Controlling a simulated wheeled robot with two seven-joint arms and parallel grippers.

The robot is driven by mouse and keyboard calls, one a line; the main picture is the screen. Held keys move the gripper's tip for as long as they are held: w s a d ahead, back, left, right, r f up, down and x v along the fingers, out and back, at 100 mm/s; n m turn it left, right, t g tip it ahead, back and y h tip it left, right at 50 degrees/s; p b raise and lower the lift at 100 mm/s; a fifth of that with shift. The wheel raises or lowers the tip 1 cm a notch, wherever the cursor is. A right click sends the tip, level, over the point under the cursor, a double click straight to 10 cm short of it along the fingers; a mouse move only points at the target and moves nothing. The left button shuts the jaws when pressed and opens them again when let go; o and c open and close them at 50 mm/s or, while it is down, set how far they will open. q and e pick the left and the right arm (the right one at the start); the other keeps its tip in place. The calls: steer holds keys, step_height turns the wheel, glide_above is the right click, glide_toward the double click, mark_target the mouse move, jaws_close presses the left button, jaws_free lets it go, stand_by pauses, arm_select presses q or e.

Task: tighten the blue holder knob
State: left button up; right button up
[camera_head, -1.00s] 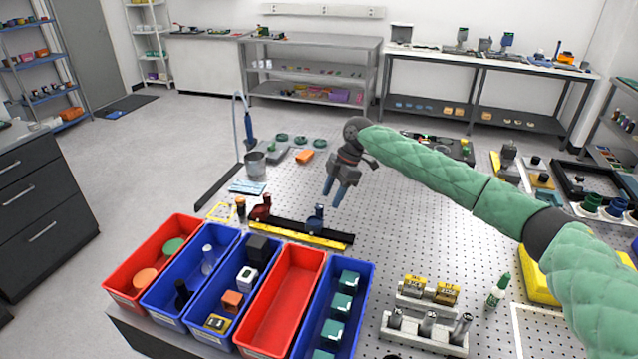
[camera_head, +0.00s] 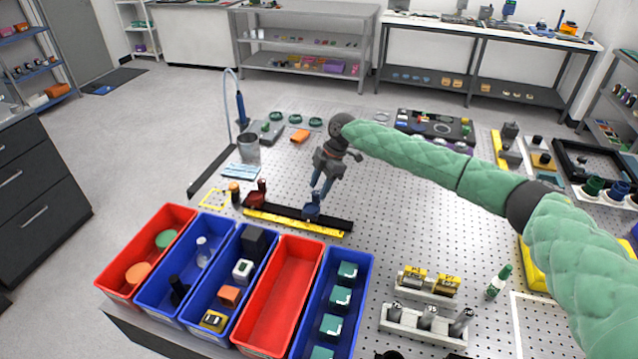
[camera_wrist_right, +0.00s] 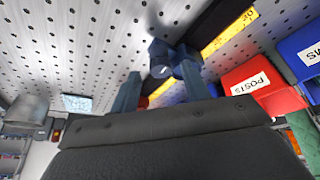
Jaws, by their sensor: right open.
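The blue holder (camera_head: 312,208) stands on the black rail (camera_head: 330,222) near its right end, beside a yellow scale strip. In the right wrist view its blue knob (camera_wrist_right: 161,70) shows beyond the fingers and roughly between them. My right gripper (camera_head: 321,190) points down just above the blue holder, its jaws open around the space near the knob. In the wrist view the gripper (camera_wrist_right: 160,93) has its two blue fingers spread. I cannot tell whether a finger touches the knob. A dark red holder (camera_head: 256,198) stands at the rail's left end. My left gripper is not in view.
Red and blue bins (camera_head: 285,285) line the front edge. A metal cup (camera_head: 249,149) and a blue-handled tool on a stand (camera_head: 240,108) are at the left. Weights (camera_head: 428,322) sit in a block at the right. Perforated tabletop around the rail is mostly free.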

steer(key=shift+s+a+f, duration=0.1)
steer(key=shift+f, duration=0.1)
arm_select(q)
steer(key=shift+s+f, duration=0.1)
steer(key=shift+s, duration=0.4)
arm_select(e)
steer(key=shift+f, duration=0.25)
steer(key=c, duration=1)
